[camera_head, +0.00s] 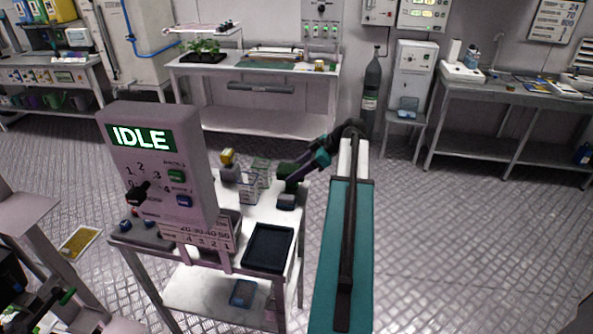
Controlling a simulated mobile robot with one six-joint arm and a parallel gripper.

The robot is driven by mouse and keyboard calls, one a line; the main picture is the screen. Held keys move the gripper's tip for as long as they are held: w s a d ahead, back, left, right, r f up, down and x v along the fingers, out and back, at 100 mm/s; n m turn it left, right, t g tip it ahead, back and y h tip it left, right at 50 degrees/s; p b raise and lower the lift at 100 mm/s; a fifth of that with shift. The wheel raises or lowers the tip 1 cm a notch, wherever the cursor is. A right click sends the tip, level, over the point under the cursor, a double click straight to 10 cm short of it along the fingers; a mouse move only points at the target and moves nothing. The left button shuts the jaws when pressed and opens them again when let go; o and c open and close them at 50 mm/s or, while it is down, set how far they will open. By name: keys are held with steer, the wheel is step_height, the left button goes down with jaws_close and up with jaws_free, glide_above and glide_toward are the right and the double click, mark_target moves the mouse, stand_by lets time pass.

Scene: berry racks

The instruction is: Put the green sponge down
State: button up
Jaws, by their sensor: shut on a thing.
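My gripper (294,181) is over the right back part of the small white table (268,212), pointing left and down. It is shut on a dark green block, which looks like the green sponge (286,169). The sponge is small in view and partly hidden by the gripper. I cannot tell whether it touches anything below. A small grey-blue block (286,201) lies on the table just below the gripper.
A grey control box reading IDLE (158,165) stands on the table's left side. Clear-sided containers (252,187) and a yellow-topped item (227,158) stand left of my gripper. A dark tray (268,248) lies at the table's front right.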

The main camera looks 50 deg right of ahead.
steer(key=o, duration=1.4)
steer(key=shift+r, duration=0.15)
steer(key=shift+r+p, duration=0.6)
steer(key=shift+p, duration=0.15)
steer(key=shift+s+d+r+b, duration=0.1)
steer(key=shift+s+d+b, duration=0.2)
steer(key=shift+b, duration=0.1)
steer(key=b+v, duration=0.2)
steer(key=v, duration=0.9)
steer(key=shift+a+r+b, duration=0.1)
steer(key=shift+b, duration=0.25)
